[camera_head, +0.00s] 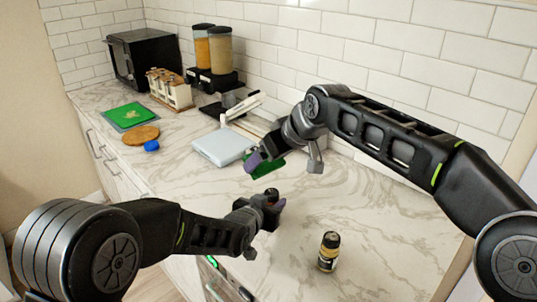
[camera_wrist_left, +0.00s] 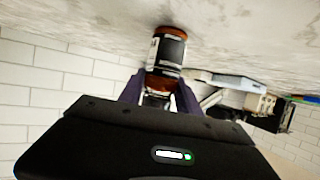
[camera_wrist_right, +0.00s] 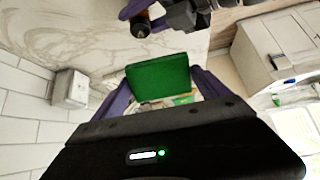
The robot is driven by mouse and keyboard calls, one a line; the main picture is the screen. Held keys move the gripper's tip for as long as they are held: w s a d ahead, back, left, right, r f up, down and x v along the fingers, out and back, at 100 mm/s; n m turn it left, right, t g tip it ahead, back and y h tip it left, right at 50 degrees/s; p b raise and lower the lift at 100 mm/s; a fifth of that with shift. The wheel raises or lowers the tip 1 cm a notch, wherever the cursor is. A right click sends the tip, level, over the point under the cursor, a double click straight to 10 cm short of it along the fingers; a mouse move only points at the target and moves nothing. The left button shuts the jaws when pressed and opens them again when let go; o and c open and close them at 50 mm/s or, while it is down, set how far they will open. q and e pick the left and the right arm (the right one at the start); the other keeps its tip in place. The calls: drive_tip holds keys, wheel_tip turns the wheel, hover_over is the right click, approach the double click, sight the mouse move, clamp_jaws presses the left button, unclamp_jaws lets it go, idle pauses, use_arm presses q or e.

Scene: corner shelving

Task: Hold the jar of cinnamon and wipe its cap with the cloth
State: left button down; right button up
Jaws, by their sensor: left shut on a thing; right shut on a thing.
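My left gripper (camera_head: 268,198) is shut on a small jar (camera_wrist_left: 168,50) with brown contents and a dark label that I cannot read. It holds the jar above the counter; in the head view the fingers mostly hide it. The jar's dark end also shows in the right wrist view (camera_wrist_right: 140,27). My right gripper (camera_head: 260,162) is shut on a green cloth (camera_wrist_right: 158,77), which also shows in the head view (camera_head: 268,165). The cloth is behind the jar in the head view and looks apart from it.
A pale scale-like slab (camera_head: 222,146), wooden rack (camera_head: 169,90), round board (camera_head: 141,135), blue object (camera_head: 152,146) and green mat (camera_head: 130,116) lie left.

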sight(283, 160)
drive_tip(key=d+m+h, duration=0.1)
drive_tip(key=w+d+m+t+h, duration=0.1)
drive_tip(key=m, duration=0.1)
drive_tip(key=d+m+h, duration=0.1)
drive_tip(key=m, duration=0.1)
drive_tip(key=shift+w+f+t, duration=0.1)
drive_tip(key=shift+w+t, duration=0.2)
drive_tip(key=shift+w, duration=0.1)
drive_tip(key=shift+w+d+m+h, duration=0.1)
drive_tip(key=shift+d+m+h, duration=0.1)
drive_tip(key=shift+m+h, duration=0.5)
